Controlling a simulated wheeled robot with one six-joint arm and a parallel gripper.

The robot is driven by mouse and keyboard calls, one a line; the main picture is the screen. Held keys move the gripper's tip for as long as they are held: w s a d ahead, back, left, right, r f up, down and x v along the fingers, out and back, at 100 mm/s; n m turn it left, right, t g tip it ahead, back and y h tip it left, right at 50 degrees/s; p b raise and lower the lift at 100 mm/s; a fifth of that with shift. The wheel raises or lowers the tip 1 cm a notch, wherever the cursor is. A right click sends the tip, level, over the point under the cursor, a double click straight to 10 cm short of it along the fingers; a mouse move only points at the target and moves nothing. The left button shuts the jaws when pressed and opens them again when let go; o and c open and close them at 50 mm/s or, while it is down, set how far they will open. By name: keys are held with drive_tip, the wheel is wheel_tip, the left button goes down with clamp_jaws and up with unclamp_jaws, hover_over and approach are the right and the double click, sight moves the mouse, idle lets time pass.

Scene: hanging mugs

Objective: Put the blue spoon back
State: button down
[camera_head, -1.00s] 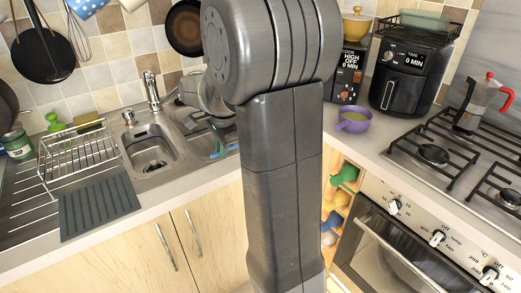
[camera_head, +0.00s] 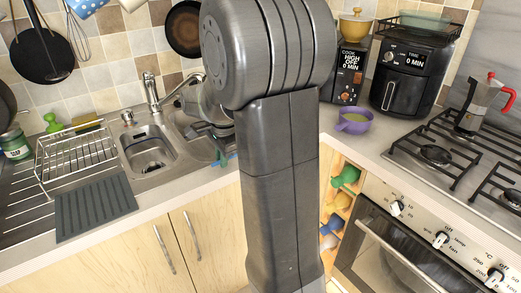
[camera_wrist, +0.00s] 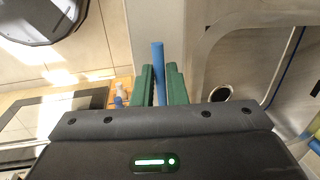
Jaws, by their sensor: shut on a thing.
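The blue spoon shows as a straight blue handle (camera_wrist: 158,75) between the green fingers of my gripper (camera_wrist: 160,78) in the wrist view. The fingers are shut on it, and its far end sticks out past the fingertips. The rest of the spoon is hidden by the gripper body. In the head view, the green fingers (camera_head: 219,155) are above the right end of the sink, by the counter's front edge. A small blue bit of the spoon (camera_head: 231,156) shows beside them, partly hidden by my arm.
The sink (camera_head: 150,150) and wire dish rack (camera_head: 75,155) are to the left. A purple cup (camera_head: 353,123) stands on the counter to the right, near the gas hob (camera_head: 460,150). Below, an open wooden shelf (camera_head: 336,210) holds colored objects. My arm hides the middle counter.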

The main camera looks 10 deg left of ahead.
drive_tip(key=shift+f+b, duration=0.3)
drive_tip(key=shift+f, duration=0.25)
drive_tip(key=c, duration=1.1)
unclamp_jaws()
drive_tip(key=shift+o, duration=0.2)
drive_tip(key=shift+r, duration=0.1)
wheel_tip(320, 180, up, 13)
drive_tip(key=s+d+p, duration=0.1)
drive_tip(key=d, duration=0.1)
drive_tip(key=shift+s+d+r, duration=0.15)
drive_tip(key=shift+s+r, duration=0.05)
drive_tip(key=shift+s, duration=0.05)
drive_tip(key=f, duration=0.4)
drive_tip(key=w+a+f, duration=0.1)
drive_tip(key=f, duration=0.4)
drive_tip(key=a+f+b, duration=0.1)
drive_tip(key=f, duration=0.3)
drive_tip(key=shift+w+a+f, duration=0.15)
drive_tip(key=shift+w+f, duration=0.05)
drive_tip(key=shift+w, duration=0.05)
drive_tip(key=shift+r, duration=0.2)
